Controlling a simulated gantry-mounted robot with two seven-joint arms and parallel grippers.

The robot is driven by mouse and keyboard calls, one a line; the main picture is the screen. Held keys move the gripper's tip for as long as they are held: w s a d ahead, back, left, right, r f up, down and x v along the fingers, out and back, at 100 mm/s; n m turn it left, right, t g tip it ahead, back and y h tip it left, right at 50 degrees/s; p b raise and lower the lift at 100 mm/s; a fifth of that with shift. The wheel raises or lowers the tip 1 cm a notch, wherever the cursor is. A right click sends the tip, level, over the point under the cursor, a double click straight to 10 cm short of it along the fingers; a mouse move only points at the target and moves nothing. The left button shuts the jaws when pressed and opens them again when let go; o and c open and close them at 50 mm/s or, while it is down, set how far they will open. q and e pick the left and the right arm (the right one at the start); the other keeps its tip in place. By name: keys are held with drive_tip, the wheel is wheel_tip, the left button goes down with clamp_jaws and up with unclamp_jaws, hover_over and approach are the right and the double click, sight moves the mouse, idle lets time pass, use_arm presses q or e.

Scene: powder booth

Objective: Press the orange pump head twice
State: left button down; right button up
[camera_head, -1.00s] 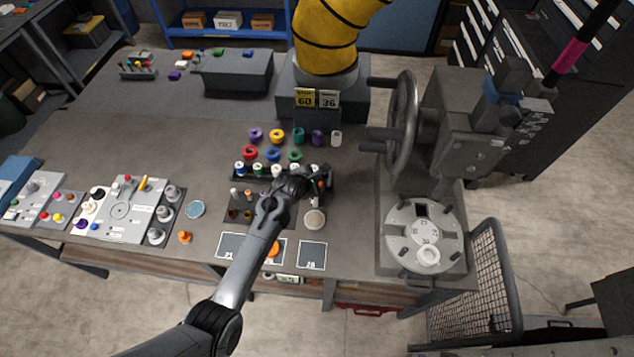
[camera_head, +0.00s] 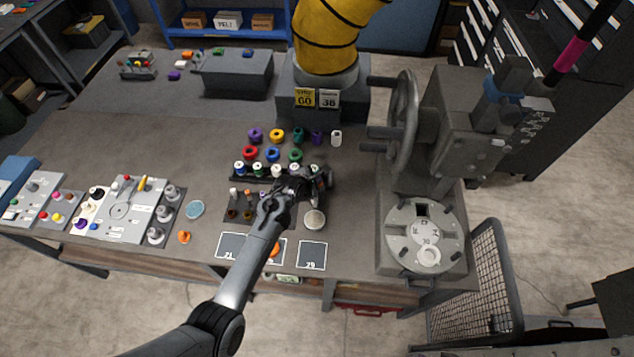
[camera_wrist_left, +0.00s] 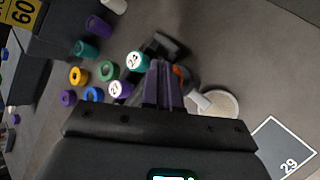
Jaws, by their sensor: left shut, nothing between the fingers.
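In the left wrist view, an orange part (camera_wrist_left: 178,73), which looks like the pump head, shows just beyond my left gripper (camera_wrist_left: 160,66). The fingers are shut and empty, and they hide part of it. I cannot tell whether they touch it. A pale cylindrical piece (camera_wrist_left: 201,101) lies beside the fingers. In the head view, my left gripper (camera_head: 324,180) is at the right end of the bottle rack (camera_head: 236,176), and the orange part cannot be made out there. My right gripper is out of view.
Several coloured rings and capped bottles stand behind the rack. A round pale dish (camera_head: 315,219) and a numbered mat (camera_head: 312,256) are in front. Another orange piece (camera_head: 184,237) stands near the front edge. A press with a dial plate (camera_head: 400,248) is at the right.

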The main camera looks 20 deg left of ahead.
use_arm(q)
drive_tip(key=shift+f+b, duration=0.5)
drive_tip(key=shift+f, duration=0.4)
idle(0.4)
drive_tip(key=shift+r, duration=0.1)
idle(0.3)
drive_tip(key=shift+r+p, duration=1.35)
drive_tip(key=shift+p, duration=0.1)
drive_tip(key=shift+r, duration=0.1)
wheel_tip(320, 180, up, 5)
drive_tip(key=p, duration=0.5)
idle(2.0)
